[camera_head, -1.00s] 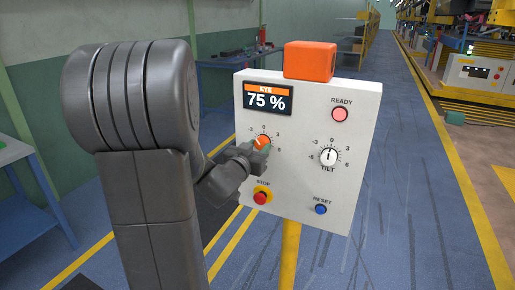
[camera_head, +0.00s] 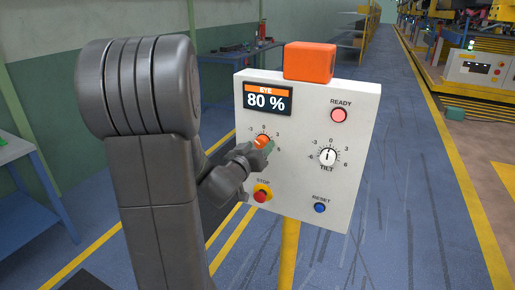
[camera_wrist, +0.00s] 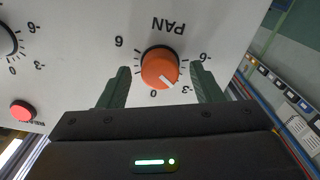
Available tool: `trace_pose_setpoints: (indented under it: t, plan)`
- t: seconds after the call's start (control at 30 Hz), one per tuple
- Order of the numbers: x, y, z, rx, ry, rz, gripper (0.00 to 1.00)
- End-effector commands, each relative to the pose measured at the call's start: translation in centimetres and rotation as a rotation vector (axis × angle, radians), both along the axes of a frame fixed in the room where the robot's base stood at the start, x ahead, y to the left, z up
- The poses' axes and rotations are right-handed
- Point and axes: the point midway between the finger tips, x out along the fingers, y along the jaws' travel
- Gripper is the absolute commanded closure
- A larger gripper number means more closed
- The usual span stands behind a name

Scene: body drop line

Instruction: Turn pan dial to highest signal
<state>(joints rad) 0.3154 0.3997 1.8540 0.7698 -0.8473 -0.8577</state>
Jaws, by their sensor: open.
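The orange pan dial (camera_wrist: 160,68) is on the upright white control panel (camera_head: 340,120). In the wrist view, which shows the panel upside down, its white pointer mark is near -3. My gripper (camera_wrist: 160,73) is open, with one green finger on each side of the dial and visible gaps between. In the head view my gripper (camera_head: 258,150) covers part of the pan dial (camera_head: 263,140). The EYE display (camera_head: 266,98) reads 80 %.
The white tilt dial (camera_head: 327,156) is right of the pan dial, its mark near 0. A red stop button (camera_head: 260,196), a blue reset button (camera_head: 320,208) and a pinkish-red READY lamp (camera_head: 338,115) are on the panel. An orange box (camera_head: 310,62) sits on top.

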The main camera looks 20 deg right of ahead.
Motion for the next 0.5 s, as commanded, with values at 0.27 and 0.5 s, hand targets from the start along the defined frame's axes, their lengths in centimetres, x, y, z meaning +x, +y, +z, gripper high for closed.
trace_pose_setpoints:
  t: [0.27,0.5]
  plan:
    - [-0.8,1.1,0.0,0.000,-0.002,0.002,0.41]
    - [-3.8,4.6,-0.1,0.000,-0.003,0.005,0.41]
